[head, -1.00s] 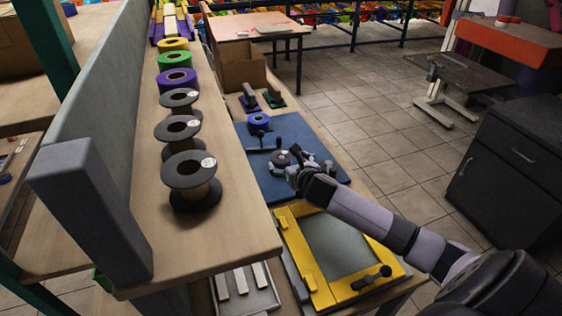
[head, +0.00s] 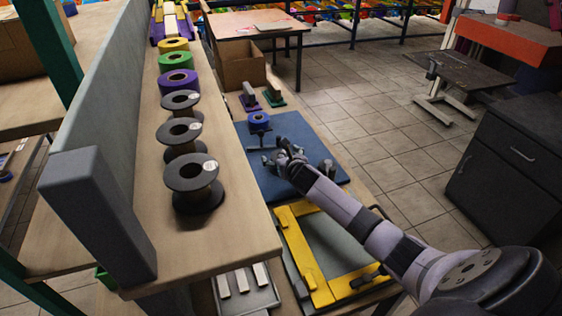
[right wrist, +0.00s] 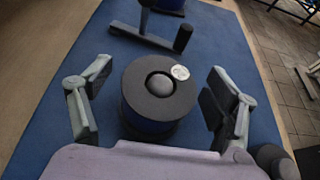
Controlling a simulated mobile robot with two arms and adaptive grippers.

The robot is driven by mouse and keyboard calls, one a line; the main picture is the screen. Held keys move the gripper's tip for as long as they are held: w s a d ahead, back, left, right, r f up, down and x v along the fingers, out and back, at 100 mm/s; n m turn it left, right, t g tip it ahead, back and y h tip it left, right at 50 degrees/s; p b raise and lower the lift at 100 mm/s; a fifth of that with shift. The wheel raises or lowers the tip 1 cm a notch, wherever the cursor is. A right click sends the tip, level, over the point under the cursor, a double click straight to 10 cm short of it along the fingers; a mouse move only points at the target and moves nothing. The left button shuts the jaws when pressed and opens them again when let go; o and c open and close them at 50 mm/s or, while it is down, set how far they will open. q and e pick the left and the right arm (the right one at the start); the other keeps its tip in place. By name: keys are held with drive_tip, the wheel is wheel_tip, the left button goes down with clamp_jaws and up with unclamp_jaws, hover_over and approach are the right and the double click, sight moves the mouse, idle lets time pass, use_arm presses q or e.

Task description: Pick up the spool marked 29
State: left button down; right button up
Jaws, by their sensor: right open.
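A spool (right wrist: 150,108) with a dark round flange and a small white label stands on the blue mat (right wrist: 62,110) in the right wrist view. The label's number is too small to read. My right gripper (right wrist: 158,88) is open, with one finger on each side of the spool, apart from it. In the head view the right gripper (head: 284,160) is over the blue mat (head: 300,126) and hides this spool. Three more dark-flanged spools with white labels, the nearest (head: 191,180), stand in a row on the wooden shelf (head: 225,215); their numbers are unreadable. My left gripper is not in view.
A dark handled tool (right wrist: 150,38) lies on the mat beyond the spool. A blue roll (head: 258,121) stands at the mat's far left. A yellow frame (head: 303,262) lies nearer. Purple (head: 177,82), green (head: 175,62) and yellow (head: 173,45) rolls line the shelf.

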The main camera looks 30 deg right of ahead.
drive_tip(key=shift+c, duration=0.5)
drive_tip(key=c, duration=1)
drive_tip(key=shift+c, duration=0.7)
drive_tip(key=shift+r, duration=0.15)
